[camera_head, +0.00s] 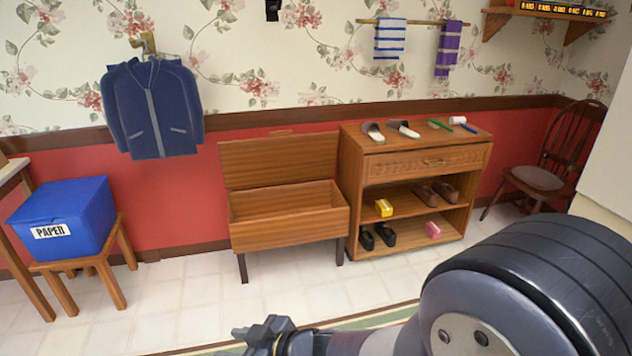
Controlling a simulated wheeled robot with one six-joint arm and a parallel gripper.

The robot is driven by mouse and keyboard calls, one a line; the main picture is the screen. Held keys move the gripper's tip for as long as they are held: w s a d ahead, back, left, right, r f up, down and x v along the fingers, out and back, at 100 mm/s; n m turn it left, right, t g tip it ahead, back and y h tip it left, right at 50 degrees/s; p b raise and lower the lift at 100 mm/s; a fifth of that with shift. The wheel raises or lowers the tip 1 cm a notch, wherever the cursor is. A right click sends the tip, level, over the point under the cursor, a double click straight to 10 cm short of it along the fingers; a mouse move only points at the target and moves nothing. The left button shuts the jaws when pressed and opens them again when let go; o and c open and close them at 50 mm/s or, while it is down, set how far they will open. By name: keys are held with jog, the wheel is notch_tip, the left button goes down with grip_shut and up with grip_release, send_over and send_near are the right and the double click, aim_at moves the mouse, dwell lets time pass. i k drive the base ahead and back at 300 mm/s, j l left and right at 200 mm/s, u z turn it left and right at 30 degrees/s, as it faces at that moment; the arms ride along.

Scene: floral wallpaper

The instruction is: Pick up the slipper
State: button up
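Two open-heeled slippers lie on top of the wooden cabinet (380,222). The left slipper (373,132) is grey with a pale sole, and the right slipper (404,129) looks white with a dark band. They lie side by side near the cabinet's left end. My gripper (240,334) is at the bottom of the view, low and in front of the furniture, well apart from the slippers. Its fingers are small and partly cut off, so I cannot tell whether it is open.
Brushes (458,121) lie right of the slippers. Brown shoes (436,192) and black shoes (378,235) sit on the shelves below. An open-lidded wooden bench (290,235) stands left of the cabinet, a chair (545,165) to its right.

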aim_at(370, 129)
jog(key=i+j+z, duration=0.25)
jog(key=i, duration=1.5)
jog(key=i+j+z, duration=0.1)
jog(key=i+z, duration=0.35)
jog(key=i+j+z, duration=0.25)
jog(key=i+z, duration=0.25)
jog(key=i+j+z, duration=0.65)
jog(key=j+z, duration=0.3)
